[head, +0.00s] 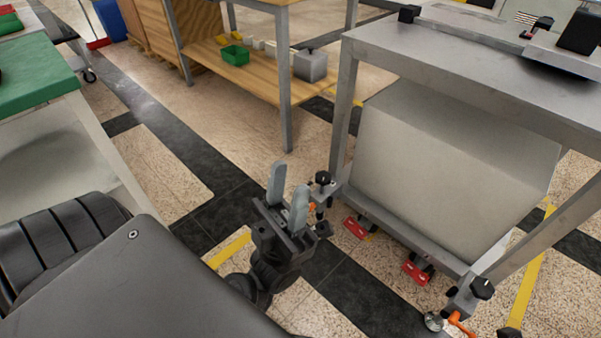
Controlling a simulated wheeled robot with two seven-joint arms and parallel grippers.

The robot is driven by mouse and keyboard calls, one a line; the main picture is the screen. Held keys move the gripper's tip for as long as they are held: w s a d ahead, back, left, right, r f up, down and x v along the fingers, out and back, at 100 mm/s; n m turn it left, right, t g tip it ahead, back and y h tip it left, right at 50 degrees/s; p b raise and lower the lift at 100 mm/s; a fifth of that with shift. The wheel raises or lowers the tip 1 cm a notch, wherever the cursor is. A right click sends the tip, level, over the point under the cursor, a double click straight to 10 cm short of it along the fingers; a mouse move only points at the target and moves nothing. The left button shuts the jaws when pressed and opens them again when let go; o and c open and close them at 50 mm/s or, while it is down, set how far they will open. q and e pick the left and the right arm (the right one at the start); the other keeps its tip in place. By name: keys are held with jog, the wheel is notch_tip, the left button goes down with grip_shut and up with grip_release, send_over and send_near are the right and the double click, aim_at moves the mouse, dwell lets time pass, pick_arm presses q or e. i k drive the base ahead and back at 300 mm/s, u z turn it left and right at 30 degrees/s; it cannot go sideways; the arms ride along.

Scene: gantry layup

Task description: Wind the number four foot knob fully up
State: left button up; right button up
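My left gripper (289,180) is near the middle of the head view, with its two grey fingers pointing up and apart. It is open, with nothing between the fingers. Just right of it, at the near-left leg of the steel gantry table (450,50), is a black foot knob (322,178) with an orange part below it. The gripper's body partly covers the floor beside this foot. A second black foot knob (483,288) is at the lower right, with an orange handle (461,323) and a round metal pad (433,321). I cannot read any foot numbers. My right gripper is not in view.
A pale grey box (455,165) fills the space under the table. Red castors (417,272) sit along its lower rail. A wooden shelf bench (225,65) stands behind, and a green-topped bench (38,75) at left. Floor between them is clear.

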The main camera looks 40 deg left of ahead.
aim_at(323, 178)
jog(key=u, duration=0.95)
jog(key=i, duration=0.35)
jog(key=z, duration=1.3)
